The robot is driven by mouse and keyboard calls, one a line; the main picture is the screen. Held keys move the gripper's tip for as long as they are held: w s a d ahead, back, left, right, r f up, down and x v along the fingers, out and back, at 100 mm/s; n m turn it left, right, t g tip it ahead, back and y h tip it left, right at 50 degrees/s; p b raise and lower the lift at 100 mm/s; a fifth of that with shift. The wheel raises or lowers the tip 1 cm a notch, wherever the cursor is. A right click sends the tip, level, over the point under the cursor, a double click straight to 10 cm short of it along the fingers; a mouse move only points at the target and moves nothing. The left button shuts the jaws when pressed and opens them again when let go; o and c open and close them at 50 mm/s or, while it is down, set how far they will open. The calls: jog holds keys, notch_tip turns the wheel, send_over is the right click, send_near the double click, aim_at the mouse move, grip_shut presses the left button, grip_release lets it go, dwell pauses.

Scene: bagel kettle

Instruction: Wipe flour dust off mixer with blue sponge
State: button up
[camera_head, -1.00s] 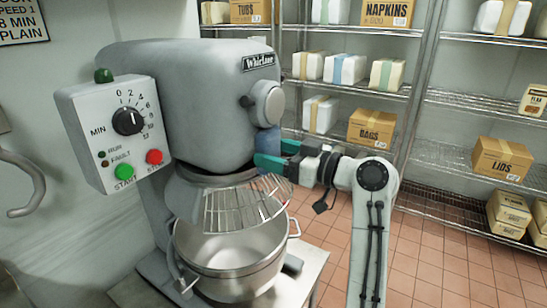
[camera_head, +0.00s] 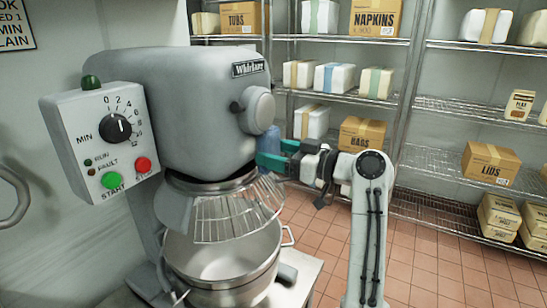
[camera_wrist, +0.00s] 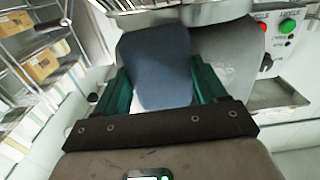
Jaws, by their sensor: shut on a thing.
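The grey mixer (camera_head: 185,105) stands at the left of the head view, with a control box, a wire guard and a steel bowl below its head. My gripper (camera_head: 264,152) is at the right side of the mixer head, below the round hub. It is shut on the blue sponge (camera_wrist: 157,66), which sits between the green fingers in the wrist view. Only a bit of the sponge (camera_head: 269,138) shows in the head view. The sponge is against or very close to the mixer head; I cannot tell if it touches.
Wire shelves (camera_head: 440,105) with boxes and wrapped packs stand along the back wall. The steel bowl (camera_head: 222,262) and wire guard (camera_head: 225,210) are just below and left of my gripper. The tiled floor (camera_head: 415,260) to the right is clear.

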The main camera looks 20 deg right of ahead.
aim_at(248, 160)
jog(key=shift+s+a, duration=0.8)
jog(key=shift+a, duration=0.35)
jog(key=shift+s+a, duration=0.85)
jog(key=shift+a, duration=0.3)
jog(key=shift+s+a, duration=0.8)
jog(key=shift+a, duration=0.35)
jog(key=shift+w+d, duration=0.7)
jog(key=shift+d, duration=0.25)
jog(key=shift+d, duration=0.1)
jog(key=shift+w+d+b, duration=0.45)
jog(key=shift+w+d, duration=0.5)
jog(key=shift+d, duration=0.25)
jog(key=shift+w+d+b, duration=0.4)
jog(key=shift+w+d, duration=0.5)
jog(key=shift+d, duration=0.3)
jog(key=v, duration=0.8)
jog(key=shift+d, duration=0.1)
